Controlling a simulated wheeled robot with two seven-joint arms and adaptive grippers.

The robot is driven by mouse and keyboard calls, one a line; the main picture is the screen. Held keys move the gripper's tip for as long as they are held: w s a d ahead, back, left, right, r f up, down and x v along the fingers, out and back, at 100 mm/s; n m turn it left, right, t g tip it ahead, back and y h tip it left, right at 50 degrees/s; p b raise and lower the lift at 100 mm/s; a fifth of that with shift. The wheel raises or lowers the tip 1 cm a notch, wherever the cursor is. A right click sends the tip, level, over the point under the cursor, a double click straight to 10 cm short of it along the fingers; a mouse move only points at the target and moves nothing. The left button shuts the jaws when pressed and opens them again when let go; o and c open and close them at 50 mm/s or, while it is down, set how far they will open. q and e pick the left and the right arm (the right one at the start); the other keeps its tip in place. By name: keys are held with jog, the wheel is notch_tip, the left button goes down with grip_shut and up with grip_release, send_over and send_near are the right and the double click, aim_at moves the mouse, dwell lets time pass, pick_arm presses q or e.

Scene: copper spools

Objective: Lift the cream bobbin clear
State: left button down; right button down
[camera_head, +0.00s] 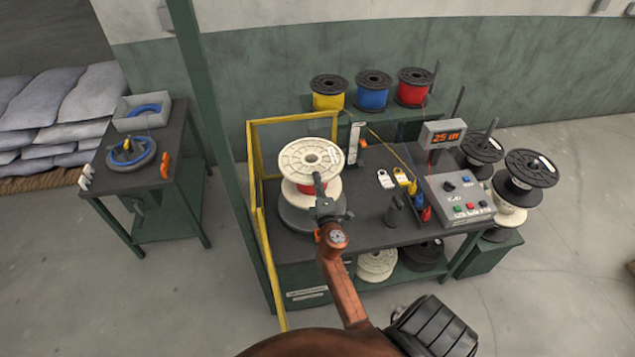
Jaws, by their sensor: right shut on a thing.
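The cream bobbin (297,152) has pale round flanges with red wire between them. It is upright at the left end of the dark workbench (365,225), over a grey round base (290,217). My right gripper (319,186) reaches it from the front and is shut on its near side. The gripper and wrist cover part of the bobbin's front. I cannot tell whether there is a gap between the bobbin and the grey base. My left gripper is not in view.
A yellow frame (257,205) stands close on the left of the bobbin. Yellow, blue and red spools (373,92) stand on a shelf behind. A control box (457,197) with a red display (443,135) is at the right. Dark-flanged spools (530,168) stand further right.

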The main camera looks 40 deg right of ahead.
notch_tip(320, 180, up, 15)
jog(key=p, duration=1.3)
jog(key=shift+w, duration=0.1)
